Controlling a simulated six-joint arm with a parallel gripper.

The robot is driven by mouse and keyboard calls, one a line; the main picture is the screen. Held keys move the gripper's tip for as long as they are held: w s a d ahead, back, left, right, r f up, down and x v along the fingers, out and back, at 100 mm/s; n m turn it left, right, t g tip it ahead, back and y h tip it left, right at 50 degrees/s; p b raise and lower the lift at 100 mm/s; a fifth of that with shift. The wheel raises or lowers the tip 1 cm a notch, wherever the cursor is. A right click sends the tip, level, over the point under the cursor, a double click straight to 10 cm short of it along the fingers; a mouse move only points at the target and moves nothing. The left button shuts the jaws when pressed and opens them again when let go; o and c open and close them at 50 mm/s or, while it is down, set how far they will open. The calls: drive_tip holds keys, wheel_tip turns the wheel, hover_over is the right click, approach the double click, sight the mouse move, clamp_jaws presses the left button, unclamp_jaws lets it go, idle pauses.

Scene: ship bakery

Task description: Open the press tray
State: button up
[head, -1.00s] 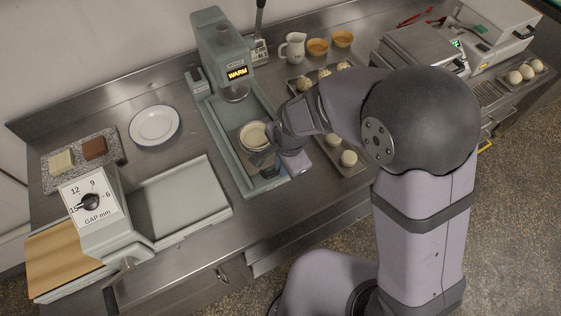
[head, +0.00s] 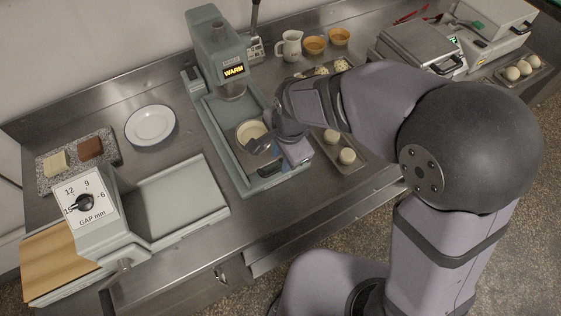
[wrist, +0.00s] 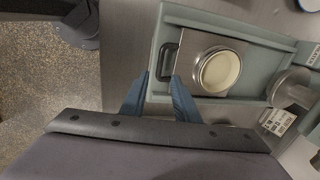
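The press (head: 215,45) is a grey-green machine with a lit "WARM" display and a round plate over a shallow base. Its steel tray (wrist: 203,43) lies in that base and carries a round metal mould (wrist: 219,71) with pale dough inside. The mould also shows in the head view (head: 250,131). The tray's dark handle (wrist: 165,62) faces my gripper. My gripper (wrist: 160,78) is open, with its two blue fingers apart and their tips close to the handle. Contact with the handle cannot be told. In the head view my gripper (head: 265,147) is partly hidden by my wrist.
A white plate (head: 151,125) and a slab (head: 105,155) with two blocks lie left. A machine with a gap dial (head: 86,203) stands front left. Dough balls on a tray (head: 354,161) lie close right of my wrist. A jug (head: 290,46) and two bowls stand behind.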

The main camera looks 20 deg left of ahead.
drive_tip(key=shift+s+d+r, duration=0.1)
drive_tip(key=shift+r, duration=0.55)
drive_tip(key=shift+s+d+r, duration=0.1)
drive_tip(key=shift+r, duration=0.5)
drive_tip(key=s+d+f+n+g+h, duration=0.1)
drive_tip(key=s+d+f+n, duration=0.1)
drive_tip(key=s+d+n, duration=0.45)
drive_tip(key=s+d+f+n+g+h, duration=0.1)
drive_tip(key=d+f+n, duration=0.2)
drive_tip(key=n, duration=0.6)
drive_tip(key=d+r+m, duration=0.2)
drive_tip(key=d+m, duration=0.4)
drive_tip(key=d, duration=1)
drive_tip(key=shift+w+d+m+t+y, duration=0.2)
drive_tip(key=shift+w+m+t+y, duration=0.15)
drive_tip(key=shift+w, duration=0.1)
